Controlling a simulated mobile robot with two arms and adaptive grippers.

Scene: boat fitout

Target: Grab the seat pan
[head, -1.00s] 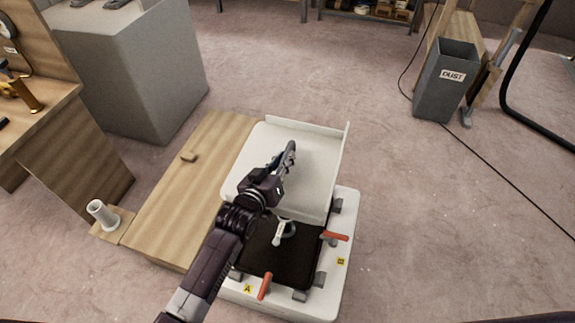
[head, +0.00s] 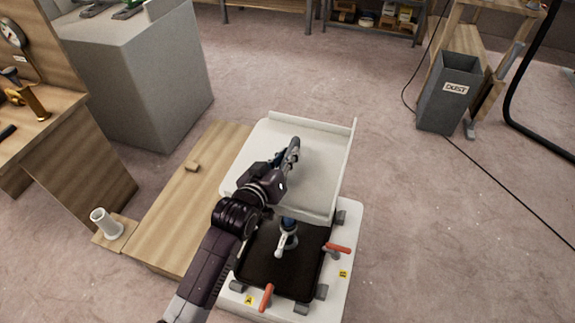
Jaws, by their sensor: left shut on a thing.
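The seat pan (head: 322,160) is a pale, tray-like panel with raised lips along its far and right edges. It shows in the head view at the middle, over the far part of a white fixture (head: 345,235). My left gripper (head: 287,155) reaches over the pan from the lower left and is shut on it. The fingers' contact with the pan is partly hidden by the gripper itself. The pan appears raised off the fixture. My right gripper is not in view.
The fixture has a black bed (head: 262,262), a white lever (head: 287,243) and orange-handled clamps (head: 338,248). A wooden board (head: 185,215) lies left of it, with a white cup (head: 104,222) on a small block. A grey dust bin (head: 447,95) stands right; floor between is clear.

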